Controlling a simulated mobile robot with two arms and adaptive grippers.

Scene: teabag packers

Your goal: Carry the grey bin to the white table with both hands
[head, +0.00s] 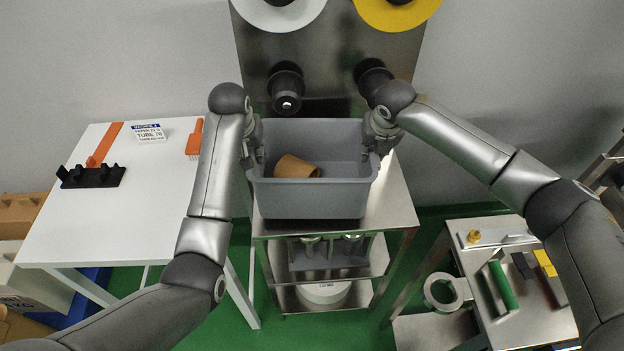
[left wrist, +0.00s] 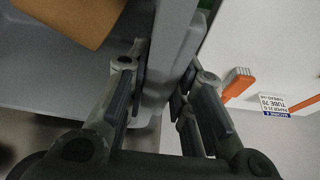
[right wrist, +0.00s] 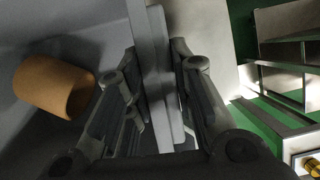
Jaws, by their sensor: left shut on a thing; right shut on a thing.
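The grey bin (head: 312,198) is in the middle of the head view, at the metal stand, with a brown tube (head: 296,167) lying inside it. I cannot tell whether the bin rests on the stand's top or hangs just above it. My left gripper (head: 254,152) is shut on the bin's left wall, one finger inside and one outside, as the left wrist view (left wrist: 160,85) shows. My right gripper (head: 376,146) is shut on the right wall in the same way, seen in the right wrist view (right wrist: 155,75). The white table (head: 75,222) stands to the left of the stand.
On the white table lie a black holder (head: 91,177), an orange tool (head: 105,143), an orange brush (head: 194,138) and a small sign (head: 149,133). Its front and middle are clear. A machine panel (head: 330,60) with dark rollers rises behind the bin. A metal cart (head: 520,322) stands at right.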

